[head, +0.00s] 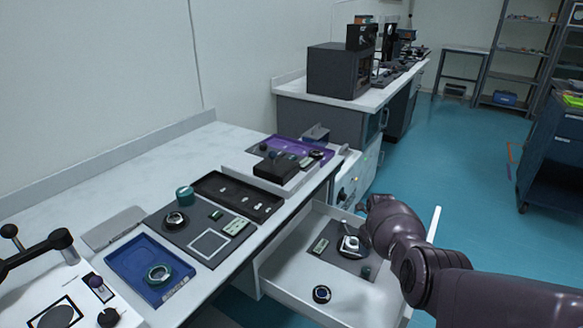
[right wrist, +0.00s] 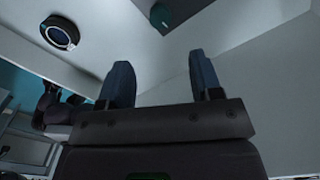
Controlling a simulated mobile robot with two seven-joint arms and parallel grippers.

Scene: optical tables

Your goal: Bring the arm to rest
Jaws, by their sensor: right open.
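My right arm (head: 420,262) comes in from the right in the head view and reaches over an open white drawer (head: 283,268). The fingers are hard to make out there. In the right wrist view my right gripper (right wrist: 160,60) is open, with two dark fingers apart and nothing between them. The drawer floor and walls show beyond it. My left gripper is not in view.
In the drawer are a grey mat (head: 343,262), a ringed mount (head: 350,244), and a dark ring (head: 321,293), also in the wrist view (right wrist: 59,33). The worktop holds a blue tray (head: 127,262) and black tray (head: 262,212). Blue floor (head: 455,160) is clear.

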